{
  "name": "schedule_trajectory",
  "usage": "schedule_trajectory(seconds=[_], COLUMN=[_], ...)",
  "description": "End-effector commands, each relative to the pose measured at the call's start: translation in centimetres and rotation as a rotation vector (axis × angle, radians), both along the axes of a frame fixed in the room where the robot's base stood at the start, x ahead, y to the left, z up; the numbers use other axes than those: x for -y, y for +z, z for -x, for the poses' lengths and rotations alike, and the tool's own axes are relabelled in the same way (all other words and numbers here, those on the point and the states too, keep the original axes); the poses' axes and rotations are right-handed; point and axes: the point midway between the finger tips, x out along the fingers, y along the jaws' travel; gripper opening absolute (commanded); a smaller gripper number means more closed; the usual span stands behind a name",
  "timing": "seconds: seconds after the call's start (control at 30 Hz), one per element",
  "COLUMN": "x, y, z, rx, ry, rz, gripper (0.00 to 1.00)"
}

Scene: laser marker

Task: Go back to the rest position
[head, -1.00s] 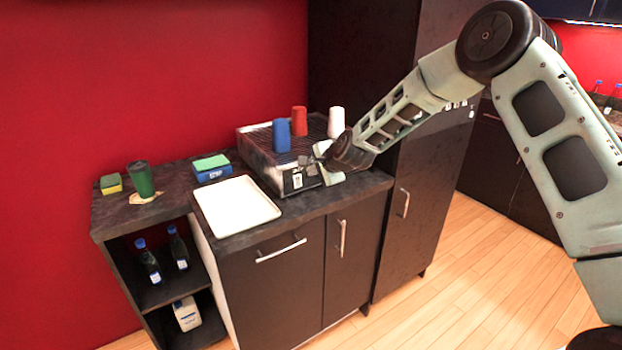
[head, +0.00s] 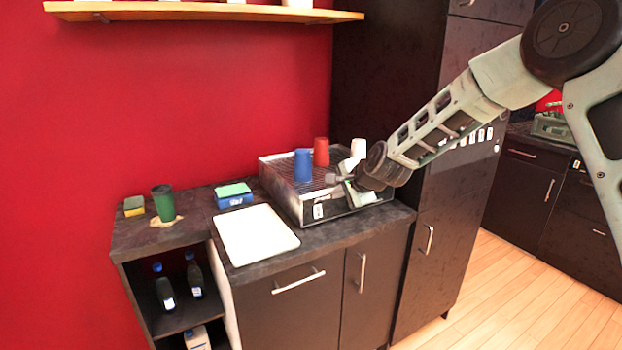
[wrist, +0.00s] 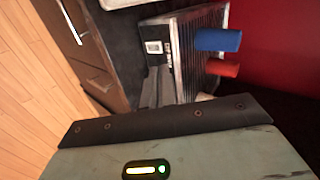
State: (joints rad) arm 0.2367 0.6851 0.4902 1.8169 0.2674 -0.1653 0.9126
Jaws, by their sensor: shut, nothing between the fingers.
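My gripper (head: 338,182) is shut and empty. In the head view it hangs over the front right part of the laser marker (head: 290,205), a low box with a dark grated top. The shut fingers also show in the wrist view (wrist: 158,88), in front of the machine's labelled face (wrist: 158,50). A blue cup (head: 303,165), a red cup (head: 321,152) and a white cup (head: 358,148) stand upside down on the grating. The white cup is partly behind my gripper. The blue cup (wrist: 218,40) and red cup (wrist: 224,68) also show in the wrist view.
A white tray (head: 256,236) lies left of the machine. A blue box with a green top (head: 233,195), a green cup (head: 163,203) on a light stain and a yellow sponge (head: 134,206) are farther left. A wooden shelf (head: 210,12) crosses above; a tall dark cabinet (head: 460,190) stands right.

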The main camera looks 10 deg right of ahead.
Motion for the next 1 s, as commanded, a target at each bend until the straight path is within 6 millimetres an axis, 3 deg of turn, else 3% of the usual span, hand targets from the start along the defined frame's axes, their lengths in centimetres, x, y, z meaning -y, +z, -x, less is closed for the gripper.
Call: schedule_trajectory(seconds=[0.17,0.3,0.4,0.6,0.7,0.83,1.0], x=[-7.0,-11.1,-12.5,-11.0,-9.2,-7.3,-6.5], y=[1.4,2.1,2.3,2.4,2.3,2.2,2.1], z=[7.8,17.3,24.5,38.1,42.9,46.5,47.8], rx=[-0.05,-0.1,-0.131,-0.188,-0.211,-0.232,-0.242], ry=[0.317,0.65,0.892,1.356,1.53,1.67,1.725], rz=[0.182,0.379,0.517,0.765,0.85,0.912,0.933], gripper=[0.0,0.0,0.0,0.0,0.0,0.0,0.0])
